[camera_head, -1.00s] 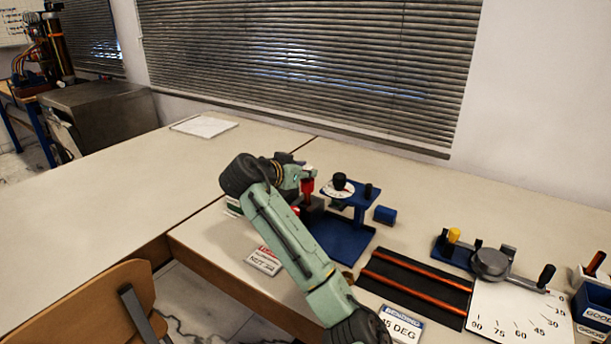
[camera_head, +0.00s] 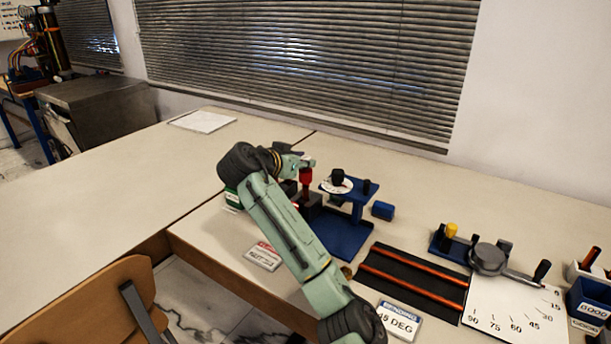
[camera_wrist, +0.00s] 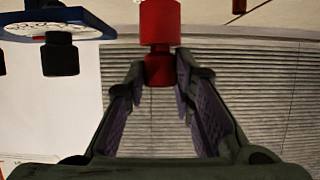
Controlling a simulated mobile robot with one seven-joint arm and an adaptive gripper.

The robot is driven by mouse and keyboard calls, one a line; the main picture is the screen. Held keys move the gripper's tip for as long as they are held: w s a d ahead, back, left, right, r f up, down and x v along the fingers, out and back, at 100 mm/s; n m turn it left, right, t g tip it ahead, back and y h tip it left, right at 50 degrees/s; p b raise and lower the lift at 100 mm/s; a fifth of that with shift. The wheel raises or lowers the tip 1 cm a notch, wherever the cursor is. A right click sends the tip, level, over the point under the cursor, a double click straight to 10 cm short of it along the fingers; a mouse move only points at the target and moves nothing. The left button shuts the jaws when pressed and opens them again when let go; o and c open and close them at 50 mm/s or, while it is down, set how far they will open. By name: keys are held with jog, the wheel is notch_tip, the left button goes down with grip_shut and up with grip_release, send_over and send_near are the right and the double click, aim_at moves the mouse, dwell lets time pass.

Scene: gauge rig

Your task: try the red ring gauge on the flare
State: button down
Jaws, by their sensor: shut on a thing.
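The red ring gauge (camera_head: 305,176) is upright in my gripper (camera_head: 302,164), left of the blue stand (camera_head: 348,193) in the head view. In the wrist view the red gauge (camera_wrist: 160,22) shows at top centre, its narrower neck between the two fingertips of my gripper (camera_wrist: 159,70). My gripper is shut on that neck. Below the gauge in the head view is a dark block (camera_head: 312,206) with a small reddish part by it. I cannot make out the flare, or whether the gauge touches anything.
The blue stand carries a white dial (camera_head: 337,187) and black knobs. A blue block (camera_head: 383,210) lies to its right. A black mat (camera_head: 412,282) with copper tubes and a bender (camera_head: 488,259) are further right. The left table is mostly clear.

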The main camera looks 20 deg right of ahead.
aim_at(302, 172)
jog(key=shift+r+p, duration=1.05)
jog(key=shift+r, duration=1.1)
jog(key=shift+f, duration=0.1)
